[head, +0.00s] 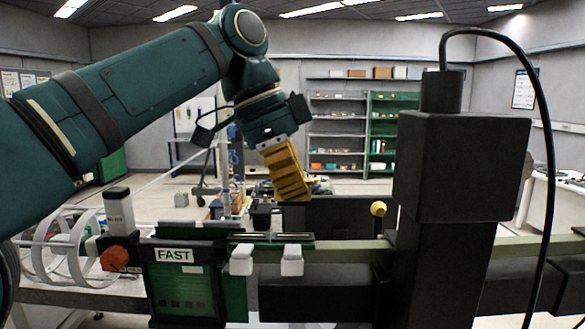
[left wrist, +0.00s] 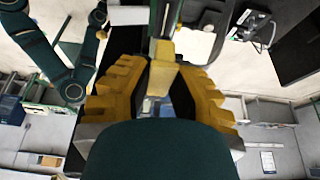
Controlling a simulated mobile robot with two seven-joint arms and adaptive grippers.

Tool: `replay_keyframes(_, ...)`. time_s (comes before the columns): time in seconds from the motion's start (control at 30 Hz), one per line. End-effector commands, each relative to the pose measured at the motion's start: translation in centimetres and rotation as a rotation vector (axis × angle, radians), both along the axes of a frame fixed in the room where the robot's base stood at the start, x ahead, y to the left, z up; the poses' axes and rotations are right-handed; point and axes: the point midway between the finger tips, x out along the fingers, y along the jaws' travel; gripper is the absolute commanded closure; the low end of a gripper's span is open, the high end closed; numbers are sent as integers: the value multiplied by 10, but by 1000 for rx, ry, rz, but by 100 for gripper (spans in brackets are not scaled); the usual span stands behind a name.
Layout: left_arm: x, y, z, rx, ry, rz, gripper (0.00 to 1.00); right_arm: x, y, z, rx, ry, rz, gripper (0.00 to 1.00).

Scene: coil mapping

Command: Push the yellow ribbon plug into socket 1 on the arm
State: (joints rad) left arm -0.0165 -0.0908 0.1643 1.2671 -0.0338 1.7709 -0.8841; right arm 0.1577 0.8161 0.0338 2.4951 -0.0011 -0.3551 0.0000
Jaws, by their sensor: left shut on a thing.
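My left gripper (head: 292,192) has ribbed yellow fingers and comes down from the upper left above the bench fixture in the head view. In the left wrist view my left gripper (left wrist: 160,85) is shut on a small yellow block (left wrist: 163,80) between its fingers, which looks like the yellow ribbon plug. In the head view the fingers hide the plug. A horizontal dark arm or beam (head: 325,292) runs across the bench below the gripper, apart from it. I cannot make out socket 1 or its number. My right gripper is not in view.
A tall black block (head: 460,170) with a looping cable stands right of the gripper. A yellow knob (head: 378,208) sits beside it. Two white clamps (head: 291,262) and a box labelled FAST (head: 182,285) are at the front. White ribbon loops (head: 65,245) lie left.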

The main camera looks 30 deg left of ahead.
Motion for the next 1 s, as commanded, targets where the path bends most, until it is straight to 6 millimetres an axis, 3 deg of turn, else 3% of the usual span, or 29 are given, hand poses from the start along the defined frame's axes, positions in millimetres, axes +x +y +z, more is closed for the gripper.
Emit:
replay_keyframes(0.2,0,0,-22,0,-1,0,100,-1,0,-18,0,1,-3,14)
replay_keyframes(1.0,-1,0,-18,0,0,1,100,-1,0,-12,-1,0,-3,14)
